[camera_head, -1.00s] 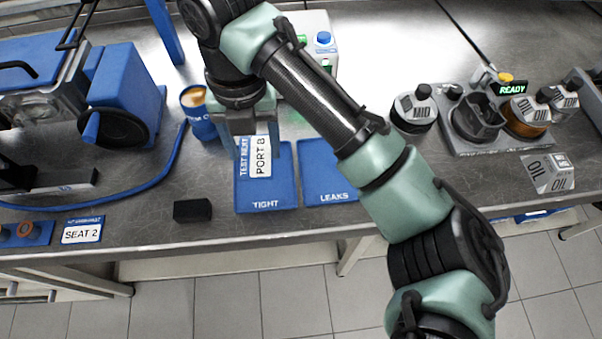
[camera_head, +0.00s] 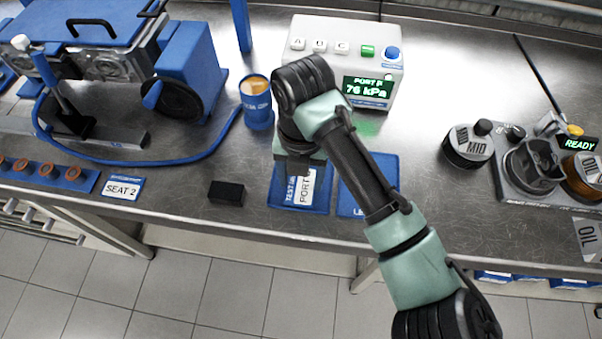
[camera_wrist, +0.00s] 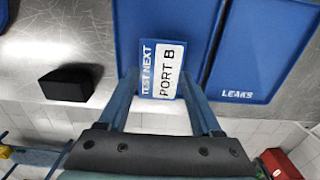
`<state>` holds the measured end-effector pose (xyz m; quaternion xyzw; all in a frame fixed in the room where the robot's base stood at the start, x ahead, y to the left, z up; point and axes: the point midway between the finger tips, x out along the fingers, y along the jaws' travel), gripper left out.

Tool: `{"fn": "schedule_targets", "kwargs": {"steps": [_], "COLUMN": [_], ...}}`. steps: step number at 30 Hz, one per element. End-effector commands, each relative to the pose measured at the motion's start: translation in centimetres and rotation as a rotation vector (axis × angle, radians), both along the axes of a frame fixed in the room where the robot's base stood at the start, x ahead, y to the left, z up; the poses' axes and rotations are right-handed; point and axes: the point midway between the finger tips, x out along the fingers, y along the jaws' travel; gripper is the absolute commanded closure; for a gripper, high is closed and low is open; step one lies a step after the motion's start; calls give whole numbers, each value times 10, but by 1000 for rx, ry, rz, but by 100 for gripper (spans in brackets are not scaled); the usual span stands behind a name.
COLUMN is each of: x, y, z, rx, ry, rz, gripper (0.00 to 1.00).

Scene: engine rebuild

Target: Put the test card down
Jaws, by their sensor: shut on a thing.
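The test card (camera_wrist: 163,68), blue and white and reading "TEST NEXT PORT B", is between the fingers of my gripper (camera_wrist: 158,84) in the wrist view. My gripper is shut on it. The head view shows the card (camera_head: 304,187) below my gripper (camera_head: 299,163), in front of the left blue tray (camera_head: 277,190). The card hides that tray's label. I cannot tell whether the card touches the tray. The right blue tray, marked "LEAKS" (camera_wrist: 262,55), lies beside it, partly behind my arm in the head view.
A black block (camera_head: 227,193) lies left of the trays. A blue cup (camera_head: 257,103) stands behind them. A tester box (camera_head: 345,50) at the back reads "PORT B 76 kPa". Oil containers (camera_head: 467,146) stand at the right. The bench's front edge is close to the trays.

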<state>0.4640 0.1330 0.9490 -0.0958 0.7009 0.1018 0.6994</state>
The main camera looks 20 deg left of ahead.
Motion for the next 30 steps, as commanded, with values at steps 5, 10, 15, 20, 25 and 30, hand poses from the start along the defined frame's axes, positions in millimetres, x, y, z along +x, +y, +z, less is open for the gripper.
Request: {"fn": "schedule_targets", "kwargs": {"steps": [5,10,15,20,25,30], "x": [0,0,0,0,0,1], "y": [0,0,0,0,0,0], "z": [-1,-6,-6,-6,-5,8], "rx": [0,0,0,0,0,1], "ry": [-1,-1,-1,-1,-1,-3], "rz": [0,-1,-1,-1,-1,1], "gripper": [84,84,12,4,4,4]}}
